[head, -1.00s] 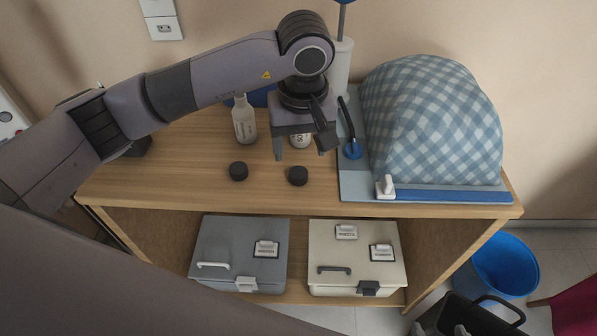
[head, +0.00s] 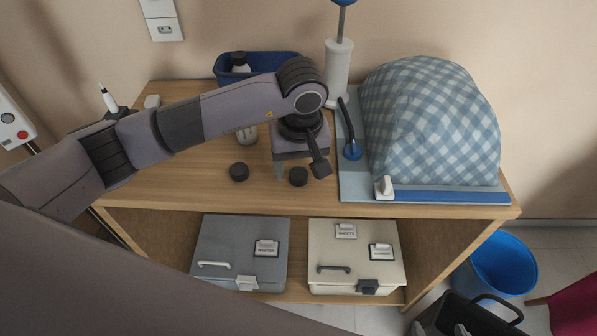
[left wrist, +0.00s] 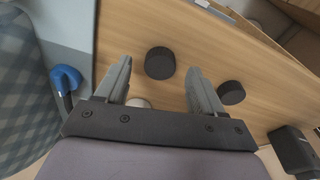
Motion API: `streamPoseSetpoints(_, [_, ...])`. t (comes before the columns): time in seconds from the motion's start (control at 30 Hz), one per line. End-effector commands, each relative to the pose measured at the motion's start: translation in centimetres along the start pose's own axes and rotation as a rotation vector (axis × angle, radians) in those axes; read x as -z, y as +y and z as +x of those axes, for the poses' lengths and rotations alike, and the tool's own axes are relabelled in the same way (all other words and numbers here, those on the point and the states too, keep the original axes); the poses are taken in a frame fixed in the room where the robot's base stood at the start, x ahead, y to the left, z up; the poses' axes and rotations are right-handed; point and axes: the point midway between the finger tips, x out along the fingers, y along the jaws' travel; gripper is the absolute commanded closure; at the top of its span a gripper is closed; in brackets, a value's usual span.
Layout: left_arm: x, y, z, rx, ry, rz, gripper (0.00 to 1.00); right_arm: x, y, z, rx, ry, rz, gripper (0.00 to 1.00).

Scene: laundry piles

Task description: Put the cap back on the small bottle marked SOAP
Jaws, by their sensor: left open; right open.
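Two black round caps lie on the wooden tabletop: a right one (head: 298,177) and a left one (head: 239,172). The wrist view shows the right cap (left wrist: 160,62) between my open fingers and the left cap (left wrist: 231,93) outside them. My left gripper (head: 298,172) is open and empty, pointing down above the right cap. The other small bottle is hidden behind my gripper in the head view; a pale round edge (left wrist: 138,103) shows near one finger in the wrist view.
A checkered cloth mound (head: 430,120) on a blue-grey board stands close on the right, with a blue-ended hose (head: 352,150). A blue bin (head: 285,62) and a white cylinder (head: 338,75) stand behind. The front tabletop is clear.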

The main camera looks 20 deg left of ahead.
Motion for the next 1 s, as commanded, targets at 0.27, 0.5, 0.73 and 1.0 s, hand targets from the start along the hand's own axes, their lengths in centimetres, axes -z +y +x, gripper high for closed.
streamPoseSetpoints(0.27, [0.01, 0.02, 1.32, -0.001, 0.001, 0.000, 0.32, -0.10, 0.07, -0.03, -0.002, -0.002, -0.001, 0.20])
streamPoseSetpoints(0.5, [0.02, 0.01, 1.30, -0.001, 0.001, 0.000, 0.39, -0.10, 0.08, -0.05, -0.002, -0.002, -0.001, 0.20])
streamPoseSetpoints(0.73, [0.02, 0.00, 1.28, -0.001, 0.001, 0.000, 0.91, 0.02, 0.06, -0.08, -0.002, 0.001, 0.000, 0.20])
streamPoseSetpoints(1.0, [0.04, 0.00, 1.25, -0.001, 0.001, 0.000, 0.91, 0.08, 0.01, -0.10, -0.002, 0.002, 0.002, 0.20])
